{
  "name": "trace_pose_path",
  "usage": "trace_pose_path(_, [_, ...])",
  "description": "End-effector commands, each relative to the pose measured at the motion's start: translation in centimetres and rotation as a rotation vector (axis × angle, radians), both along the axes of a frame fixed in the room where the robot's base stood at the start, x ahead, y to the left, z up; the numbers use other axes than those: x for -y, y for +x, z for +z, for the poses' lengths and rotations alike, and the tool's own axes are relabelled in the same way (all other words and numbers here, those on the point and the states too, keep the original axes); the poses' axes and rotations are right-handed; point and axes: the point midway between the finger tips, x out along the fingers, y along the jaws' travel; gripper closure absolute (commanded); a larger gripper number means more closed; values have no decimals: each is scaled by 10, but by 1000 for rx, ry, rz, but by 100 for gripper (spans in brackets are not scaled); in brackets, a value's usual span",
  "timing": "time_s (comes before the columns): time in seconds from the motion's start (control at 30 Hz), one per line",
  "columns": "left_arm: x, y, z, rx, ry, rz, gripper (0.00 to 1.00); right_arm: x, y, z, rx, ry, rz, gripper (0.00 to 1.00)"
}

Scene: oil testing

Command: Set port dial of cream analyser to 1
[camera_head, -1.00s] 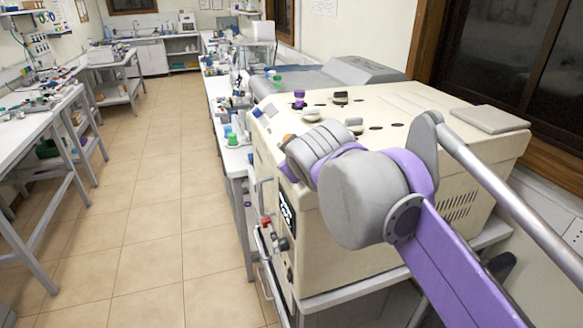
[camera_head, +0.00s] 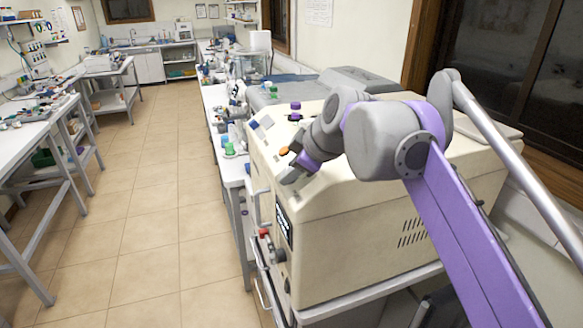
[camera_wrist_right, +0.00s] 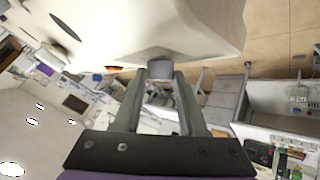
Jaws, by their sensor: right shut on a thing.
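The cream analyser (camera_head: 350,255) is a large cream box on the bench at the right, with a dark display (camera_head: 285,222) on its front. My right gripper (camera_head: 291,174) is at its upper front edge in the head view. In the right wrist view my right gripper (camera_wrist_right: 160,78) has its two fingers on either side of a short grey round knob (camera_wrist_right: 160,66), shut on it. The knob sticks out from the cream body, which fills the top of that view. It may be the port dial; its marks and setting cannot be read. My left gripper is not in view.
An orange knob (camera_head: 284,151) lies just beside my right gripper. A purple-capped part (camera_head: 295,108) stands on the analyser's top. A red knob (camera_head: 264,232) is lower on the front. The tiled floor (camera_head: 150,220) at the left is clear.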

Motion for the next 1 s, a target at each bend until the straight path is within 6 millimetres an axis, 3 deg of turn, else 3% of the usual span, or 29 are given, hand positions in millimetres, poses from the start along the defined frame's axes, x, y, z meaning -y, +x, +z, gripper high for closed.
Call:
trace_pose_path(0.33, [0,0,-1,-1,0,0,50,1,0,-2,-4,-3,2,100])
trace_pose_path(0.37, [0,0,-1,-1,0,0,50,0,0,-2,-4,-3,2,57])
trace_pose_path(0.53, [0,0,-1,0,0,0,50,0,0,-2,-3,-2,2,29])
trace_pose_path(0.83, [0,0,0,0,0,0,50,1,-1,0,-2,-1,1,29])
trace_pose_path(1.0, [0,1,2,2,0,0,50,8,-11,15,-1,-1,0,29])
